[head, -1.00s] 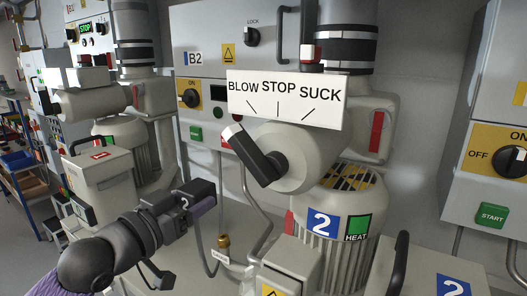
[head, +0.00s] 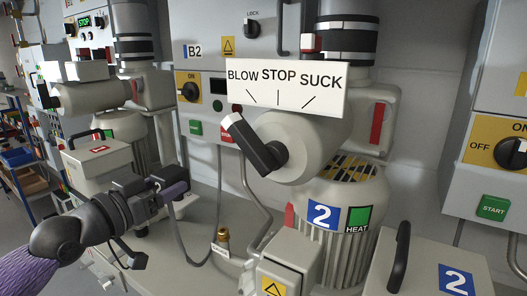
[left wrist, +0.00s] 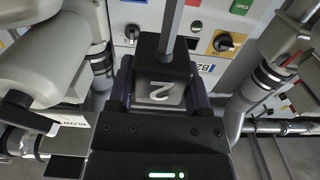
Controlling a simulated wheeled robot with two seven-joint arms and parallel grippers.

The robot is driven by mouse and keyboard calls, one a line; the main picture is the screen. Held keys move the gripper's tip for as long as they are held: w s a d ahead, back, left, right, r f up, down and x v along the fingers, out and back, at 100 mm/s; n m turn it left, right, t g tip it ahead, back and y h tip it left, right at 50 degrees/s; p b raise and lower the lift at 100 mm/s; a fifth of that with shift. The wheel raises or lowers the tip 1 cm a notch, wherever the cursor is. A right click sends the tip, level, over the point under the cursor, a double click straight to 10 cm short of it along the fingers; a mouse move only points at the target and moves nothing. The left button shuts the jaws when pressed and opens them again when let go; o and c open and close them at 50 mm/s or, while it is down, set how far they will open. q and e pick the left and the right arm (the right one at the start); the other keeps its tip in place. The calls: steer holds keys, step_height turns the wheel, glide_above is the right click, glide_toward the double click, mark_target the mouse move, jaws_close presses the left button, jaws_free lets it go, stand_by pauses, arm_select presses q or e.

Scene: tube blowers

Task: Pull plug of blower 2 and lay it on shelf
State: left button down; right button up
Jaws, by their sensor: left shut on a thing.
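My left gripper (head: 156,192) is shut on a dark plug marked 2, held in the air at the left of the head view. In the left wrist view the plug (left wrist: 160,75) sits between the two fingers, with a grey cable rising from its far end. In the head view the cable (head: 181,240) hangs from the plug and loops low over the pale surface. Blower 2 (head: 320,250), pale and ribbed with a blue 2 label, stands right of the gripper, apart from the plug. My right gripper is not in view.
A selector lever (head: 252,147) and BLOW STOP SUCK sign (head: 287,88) jut out above blower 2. A brass fitting (head: 223,238) stands on the pale surface (head: 205,205). Another blower (head: 125,150) and a lidded box (head: 98,165) are close behind the gripper.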

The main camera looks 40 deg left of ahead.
mark_target(152, 182)
arm_select(q)
steer(key=shift+s+a+f+b, duration=0.1)
steer(key=shift+a+f+b, duration=0.05)
steer(key=shift+a+b, duration=0.85)
steer(key=shift+s+a+f+b, duration=0.1)
steer(key=shift+a+b, duration=0.8)
steer(key=shift+b, duration=0.15)
steer(key=a, duration=0.1)
steer(key=a+b, duration=0.1)
steer(key=a, duration=0.1)
steer(key=shift+s+a+r, duration=0.1)
steer(key=shift+s+r, duration=0.05)
steer(key=shift+r, duration=0.1)
step_height(152, 182, down, 29)
steer(key=b, duration=2.2)
steer(key=shift+r, duration=0.2)
